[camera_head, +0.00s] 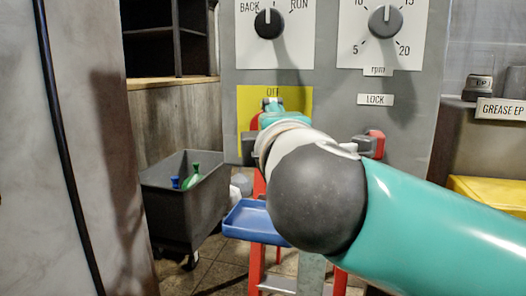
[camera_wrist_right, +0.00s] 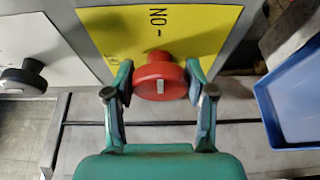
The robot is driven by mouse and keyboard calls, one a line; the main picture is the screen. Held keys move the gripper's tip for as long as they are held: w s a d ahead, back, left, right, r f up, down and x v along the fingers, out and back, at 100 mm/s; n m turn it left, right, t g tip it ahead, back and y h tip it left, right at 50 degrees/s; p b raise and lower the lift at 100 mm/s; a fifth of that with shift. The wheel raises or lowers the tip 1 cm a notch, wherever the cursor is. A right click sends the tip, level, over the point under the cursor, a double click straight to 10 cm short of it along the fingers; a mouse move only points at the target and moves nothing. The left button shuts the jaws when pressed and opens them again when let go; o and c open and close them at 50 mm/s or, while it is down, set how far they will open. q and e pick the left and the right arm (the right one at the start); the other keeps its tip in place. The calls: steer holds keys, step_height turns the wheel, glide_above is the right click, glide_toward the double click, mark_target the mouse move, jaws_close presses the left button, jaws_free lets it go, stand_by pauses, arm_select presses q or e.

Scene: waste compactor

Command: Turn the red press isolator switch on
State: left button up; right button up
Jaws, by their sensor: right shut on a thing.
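The red switch (camera_wrist_right: 158,76) is a round knob with a short white mark, on a yellow plate (camera_wrist_right: 190,22) lettered ON in the right wrist view. In the head view the yellow plate (camera_head: 299,98) shows OFF at its top, and my gripper and wrist hide most of the switch. My right gripper (camera_wrist_right: 160,72) is shut on the red switch, one finger on each side of it. It also shows in the head view (camera_head: 271,106), partly hidden by its own wrist. My left gripper is not in view.
Above the yellow plate are a BACK/RUN knob (camera_head: 268,23) and a numbered dial (camera_head: 385,21). A red part (camera_head: 376,143) sits below the LOCK label. A blue tray (camera_head: 250,222) is below the panel. A dark bin (camera_head: 180,205) stands left.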

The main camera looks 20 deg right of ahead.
steer(key=shift+d+m, duration=0.1)
steer(key=shift+m, duration=0.2)
steer(key=o, duration=1.2)
steer(key=shift+f, duration=0.1)
steer(key=shift+c, duration=0.2)
steer(key=shift+s, duration=0.2)
steer(key=v, duration=1.1)
steer(key=shift+s+f, duration=0.2)
steer(key=shift+s, duration=0.1)
